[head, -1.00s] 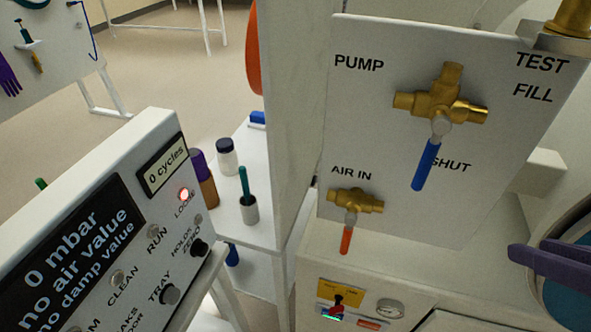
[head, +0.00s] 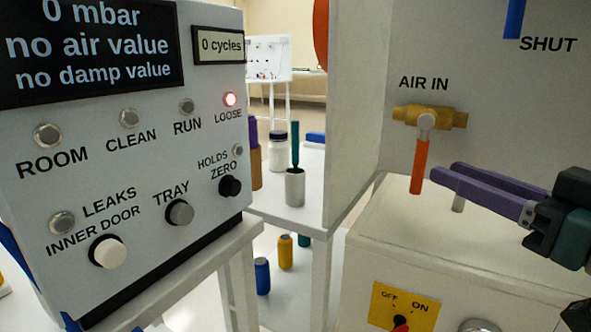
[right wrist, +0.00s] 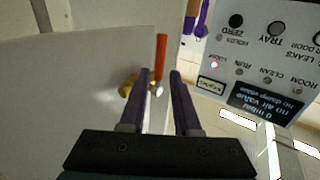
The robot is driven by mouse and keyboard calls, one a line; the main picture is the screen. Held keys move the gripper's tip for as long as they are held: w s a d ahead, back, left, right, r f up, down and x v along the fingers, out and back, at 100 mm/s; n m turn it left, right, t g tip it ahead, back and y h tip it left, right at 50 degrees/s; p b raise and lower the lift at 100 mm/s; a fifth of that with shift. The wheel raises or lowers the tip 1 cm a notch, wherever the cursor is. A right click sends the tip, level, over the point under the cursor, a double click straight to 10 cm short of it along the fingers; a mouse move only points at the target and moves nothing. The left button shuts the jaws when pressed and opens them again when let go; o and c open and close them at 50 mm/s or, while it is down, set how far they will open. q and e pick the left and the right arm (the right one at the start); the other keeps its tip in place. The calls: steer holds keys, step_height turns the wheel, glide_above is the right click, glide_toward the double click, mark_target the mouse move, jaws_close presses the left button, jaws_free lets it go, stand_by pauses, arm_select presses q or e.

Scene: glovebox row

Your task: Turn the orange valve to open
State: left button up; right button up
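The orange valve is a brass body (head: 430,117) on the grey panel under the label AIR IN. Its orange lever (head: 419,167) hangs straight down. The lever also shows in the right wrist view (right wrist: 161,55), just past the fingertips and roughly in line with the gap between them. My right gripper (head: 444,172) comes in from the right with purple fingers pointing at the lever. It is open, with a clear gap between the fingers (right wrist: 160,72), and holds nothing. Contact with the lever cannot be told. My left gripper is not in view.
A control box (head: 125,150) with a display, buttons and a lit red LOOSE lamp (head: 230,99) stands at left. A blue lever (head: 514,18) hangs above right, by SHUT. A yellow OFF/ON switch plate (head: 403,307) is below. Bottles and a cup (head: 295,187) stand on a shelf behind.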

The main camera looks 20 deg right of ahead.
mark_target(416, 158)
steer(key=w, duration=0.6)
steer(key=w+a+b, duration=0.1)
steer(key=w, duration=0.2)
steer(key=shift+w+r, duration=0.1)
steer(key=shift+w, duration=0.1)
jaws_close()
stand_by(1.2)
